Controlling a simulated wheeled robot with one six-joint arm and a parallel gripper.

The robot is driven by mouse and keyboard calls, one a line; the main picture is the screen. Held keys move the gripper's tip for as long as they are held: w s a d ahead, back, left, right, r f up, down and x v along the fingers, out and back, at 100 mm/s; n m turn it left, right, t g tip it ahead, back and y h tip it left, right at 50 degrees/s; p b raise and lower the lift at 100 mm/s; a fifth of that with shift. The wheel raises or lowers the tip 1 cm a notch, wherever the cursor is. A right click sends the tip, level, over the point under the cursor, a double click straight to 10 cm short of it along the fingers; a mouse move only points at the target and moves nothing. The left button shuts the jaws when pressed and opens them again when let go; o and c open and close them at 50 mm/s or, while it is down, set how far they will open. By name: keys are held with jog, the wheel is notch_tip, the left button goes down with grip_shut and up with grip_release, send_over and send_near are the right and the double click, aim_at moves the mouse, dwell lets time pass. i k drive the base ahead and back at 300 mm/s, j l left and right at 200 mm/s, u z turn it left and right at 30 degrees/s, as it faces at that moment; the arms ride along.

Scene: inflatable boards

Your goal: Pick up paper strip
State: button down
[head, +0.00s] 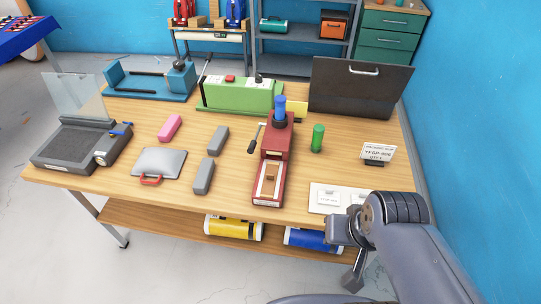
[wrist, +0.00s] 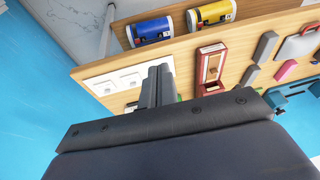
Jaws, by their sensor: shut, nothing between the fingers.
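No thing is plainly marked as the paper strip. White paper-like pieces (head: 328,198) lie on a pale sheet at the table's front right, partly hidden by my arm. They also show left of my fingers in the wrist view (wrist: 130,79). A red press-like device (head: 268,188) holds a narrow tan piece with a pale border, which also shows in the wrist view (wrist: 211,66). My gripper (wrist: 159,70) is shut and empty, its two fingers together. In the head view my gripper (head: 340,230) is near the table's front right edge, partly hidden by my arm.
Two grey blocks (head: 218,140), a pink block (head: 170,128) and a grey plate with a red handle (head: 158,162) lie left of the device. A green cylinder (head: 318,138) and a sign (head: 378,152) stand right. Yellow (head: 234,229) and blue rolls lie on the lower shelf.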

aim_at(268, 189)
jog(key=i+l+u, duration=0.1)
jog(key=i+u, duration=0.2)
jog(key=u, duration=0.2)
jog(key=i+l+u, duration=0.25)
jog(key=u, duration=0.2)
